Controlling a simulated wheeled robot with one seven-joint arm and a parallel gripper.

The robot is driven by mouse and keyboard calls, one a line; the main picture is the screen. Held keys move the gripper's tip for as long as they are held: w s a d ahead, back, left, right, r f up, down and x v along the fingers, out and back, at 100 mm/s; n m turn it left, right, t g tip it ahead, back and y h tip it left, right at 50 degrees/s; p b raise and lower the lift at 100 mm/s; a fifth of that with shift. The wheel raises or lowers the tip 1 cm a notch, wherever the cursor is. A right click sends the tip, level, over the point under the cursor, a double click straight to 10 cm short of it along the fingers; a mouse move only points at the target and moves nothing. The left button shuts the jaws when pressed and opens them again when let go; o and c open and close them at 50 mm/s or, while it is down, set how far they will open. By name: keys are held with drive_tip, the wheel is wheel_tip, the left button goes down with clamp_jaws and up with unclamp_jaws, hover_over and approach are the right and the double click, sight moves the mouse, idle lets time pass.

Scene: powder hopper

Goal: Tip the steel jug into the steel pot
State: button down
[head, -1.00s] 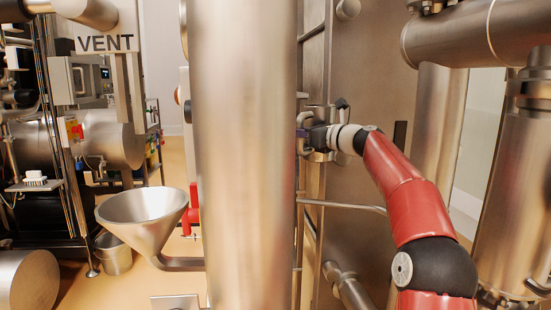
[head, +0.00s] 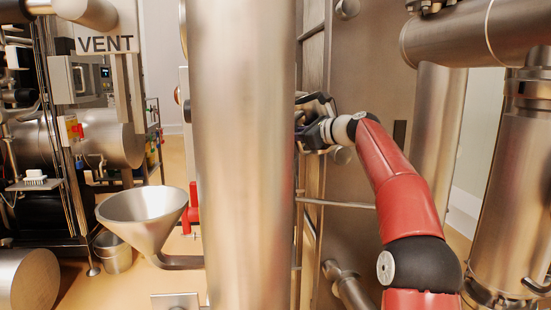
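My gripper (head: 309,132) is at the right edge of the large steel column, at the end of my red arm, and the column hides part of it. A small dark and metallic shape (head: 318,103) shows just above it; I cannot tell whether this is part of the steel jug. I cannot make out the gripper's fingers or whether they hold anything. No jug is clearly visible. A small open steel vessel (head: 113,254) stands low at the left, behind the funnel; I cannot tell whether it is the steel pot.
The wide steel column (head: 242,160) blocks the middle of the view. A steel funnel (head: 142,218) with a bent outlet pipe stands left of it. A thin horizontal rod (head: 340,203) runs below my forearm. Large pipes (head: 475,35) fill the right side.

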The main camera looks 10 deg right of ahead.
drive_tip(key=shift+s+a+r+n+h, duration=0.1)
drive_tip(key=shift+a+n+h, duration=0.1)
drive_tip(key=shift+n+h, duration=0.25)
drive_tip(key=shift+a+f+n+h, duration=0.15)
drive_tip(key=shift+f+n+h, duration=0.2)
drive_tip(key=shift+f+n, duration=0.25)
drive_tip(key=shift+d+f+n+h, duration=0.2)
drive_tip(key=shift+f+n+h, duration=0.15)
drive_tip(key=shift+f, duration=0.1)
drive_tip(key=shift+d+f+g, duration=0.1)
drive_tip(key=shift+f+g, duration=0.15)
drive_tip(key=shift+g, duration=0.05)
drive_tip(key=shift+w+d+r+n+h, duration=0.1)
drive_tip(key=shift+d+r+n+h, duration=0.15)
drive_tip(key=shift+d+n+h, duration=0.3)
drive_tip(key=shift+w+d+r+n+h, duration=0.1)
drive_tip(key=shift+d+r+n+h, duration=0.15)
drive_tip(key=shift+d+n+h, duration=0.3)
idle(0.6)
drive_tip(key=shift+d+f+n+h, duration=0.3)
drive_tip(key=shift+f+n+h, duration=0.1)
drive_tip(key=shift+n+h, duration=0.2)
idle(1.4)
drive_tip(key=shift+a+r+n+h, duration=0.15)
drive_tip(key=shift+r+n+h, duration=0.2)
drive_tip(key=shift+n+h, duration=0.15)
idle(1.7)
